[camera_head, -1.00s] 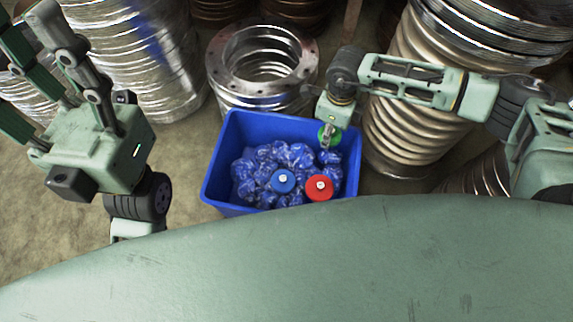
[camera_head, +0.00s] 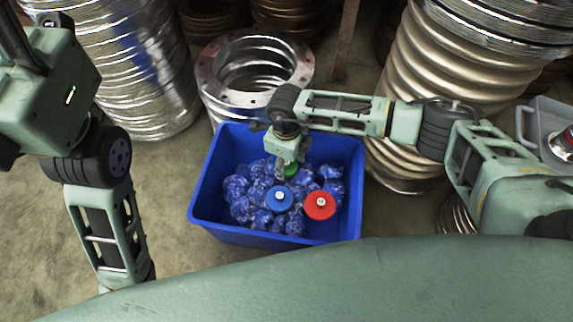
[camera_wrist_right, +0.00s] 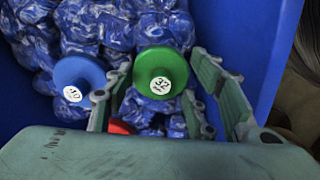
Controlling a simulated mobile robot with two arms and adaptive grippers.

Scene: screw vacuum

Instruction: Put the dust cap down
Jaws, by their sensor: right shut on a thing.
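A green dust cap (camera_head: 291,170) with a white label reading 32 is between the fingers of my right gripper (camera_head: 282,167). In the right wrist view the green cap (camera_wrist_right: 153,64) sits between the two fingers, above blue bags, and my right gripper is shut on it. It is inside the blue bin (camera_head: 205,178), low over the contents. A blue cap (camera_head: 278,201) and a red cap (camera_head: 320,206) lie on the bags.
Crumpled blue plastic bags (camera_head: 243,205) fill much of the bin, with bare floor at its right front. A ringed metal bellows (camera_head: 215,75) stands behind it. Tall bellows stacks (camera_head: 425,60) stand to the right and left. A grey case (camera_head: 540,125) is at the right edge.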

